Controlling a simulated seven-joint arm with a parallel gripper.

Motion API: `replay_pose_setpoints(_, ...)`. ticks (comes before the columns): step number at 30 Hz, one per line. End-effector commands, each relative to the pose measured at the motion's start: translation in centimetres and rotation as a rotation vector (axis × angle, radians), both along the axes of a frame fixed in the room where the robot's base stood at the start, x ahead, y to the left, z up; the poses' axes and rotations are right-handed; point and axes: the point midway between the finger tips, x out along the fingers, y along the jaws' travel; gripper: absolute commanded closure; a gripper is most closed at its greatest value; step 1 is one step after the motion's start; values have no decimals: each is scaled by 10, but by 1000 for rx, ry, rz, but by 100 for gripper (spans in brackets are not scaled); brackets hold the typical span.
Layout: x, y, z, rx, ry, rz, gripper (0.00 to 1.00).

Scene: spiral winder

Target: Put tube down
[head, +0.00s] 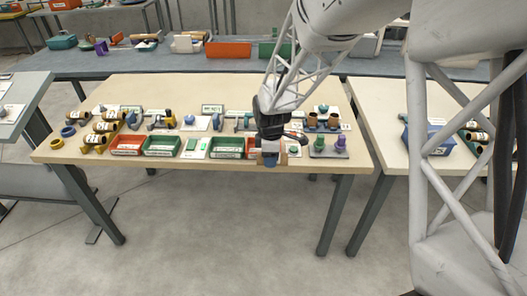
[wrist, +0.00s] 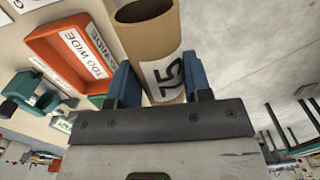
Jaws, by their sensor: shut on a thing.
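The tube (wrist: 152,40) is a brown cardboard cylinder with a white label reading "75", seen in the wrist view. My gripper (wrist: 160,88) is shut on it, with one blue finger on each side. Its open end points away from my gripper. In the head view my gripper (head: 270,157) is at the front edge of the wooden table (head: 200,88), right of centre. The tube is mostly hidden there behind the gripper. I cannot tell whether it touches the table.
Red (head: 128,145) and green (head: 162,146) labelled bins line the table's front. Brown labelled tubes (head: 103,127) lie at the left.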

Motion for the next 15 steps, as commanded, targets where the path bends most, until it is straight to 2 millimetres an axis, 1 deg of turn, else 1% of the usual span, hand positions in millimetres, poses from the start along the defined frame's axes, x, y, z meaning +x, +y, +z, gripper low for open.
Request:
replay_pose_setpoints(1, -7, -4, -2, 0, -1, -1, 77)
replay_pose_setpoints(3, -14, -7, -4, 0, -1, -1, 77)
replay_pose_setpoints(6, -19, -10, -6, 0, 0, 0, 77)
replay_pose_setpoints(15, -21, -10, -7, 0, 0, 0, 77)
